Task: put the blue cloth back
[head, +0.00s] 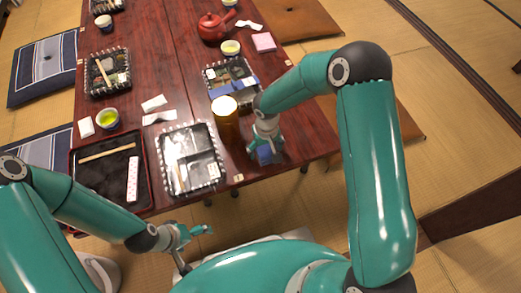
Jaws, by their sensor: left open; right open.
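A small blue cloth (265,155) lies near the table's front right edge, partly hidden by my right gripper. My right gripper (267,144) points down right over it, open; whether its fingers touch the cloth cannot be told. My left gripper (203,230) is open and empty, low in front of the table's front edge, well apart from the cloth.
A dark red table (185,75) holds a beer glass (226,120) just left of my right gripper. A clear-lidded tray (190,160), a black tray (90,185), a bento with a blue band (240,88), a red teapot (213,27) and a pink cloth (264,42) stand around.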

